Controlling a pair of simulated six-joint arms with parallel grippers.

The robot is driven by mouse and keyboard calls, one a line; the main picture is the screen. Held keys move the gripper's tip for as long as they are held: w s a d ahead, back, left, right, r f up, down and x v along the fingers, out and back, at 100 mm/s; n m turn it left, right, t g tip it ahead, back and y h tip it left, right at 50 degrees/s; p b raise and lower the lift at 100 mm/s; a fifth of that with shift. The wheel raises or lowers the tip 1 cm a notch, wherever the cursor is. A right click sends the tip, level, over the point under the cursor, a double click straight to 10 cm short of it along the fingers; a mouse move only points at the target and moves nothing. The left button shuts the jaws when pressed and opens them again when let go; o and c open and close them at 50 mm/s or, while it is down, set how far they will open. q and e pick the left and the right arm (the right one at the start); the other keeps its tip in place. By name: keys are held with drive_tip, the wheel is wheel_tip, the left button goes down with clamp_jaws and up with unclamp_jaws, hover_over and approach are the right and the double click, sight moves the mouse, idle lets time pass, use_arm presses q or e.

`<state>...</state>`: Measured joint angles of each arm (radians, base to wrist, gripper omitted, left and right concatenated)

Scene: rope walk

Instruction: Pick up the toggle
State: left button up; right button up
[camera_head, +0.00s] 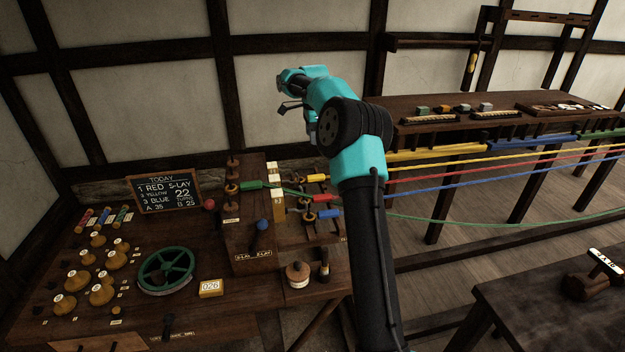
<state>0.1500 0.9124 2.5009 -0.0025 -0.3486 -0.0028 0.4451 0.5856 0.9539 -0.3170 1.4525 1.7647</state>
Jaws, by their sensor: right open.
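My right gripper (290,106) is raised in front of the wall, at the end of the teal and black arm. Its fingers are apart, with nothing seen between them. It is well above the workbench (215,325) and apart from everything on it. I cannot tell for certain which thing is the toggle. A small dark upright piece (324,266) stands at the bench's right front, next to a round wooden pot (298,273). My left gripper is not in view.
A green handwheel (166,270), a numbered block (210,288) and several wooden bobbins (104,294) stand on the bench. A chalkboard (164,191) leans at the back. Coloured ropes (480,165) run right from behind my arm. A dark table (550,315) holds a labelled wooden piece (590,285).

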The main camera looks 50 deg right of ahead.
hover_over(314, 176)
wheel_tip(314, 176, down, 12)
drive_tip(key=shift+w+r, duration=0.15)
drive_tip(key=shift+r, duration=0.05)
drive_tip(key=shift+f, duration=0.1)
drive_tip(key=shift+w+d+f, duration=0.1)
drive_tip(key=shift+d+f, duration=0.05)
drive_tip(key=shift+f, duration=2.3)
drive_tip(key=c, duration=0.9)
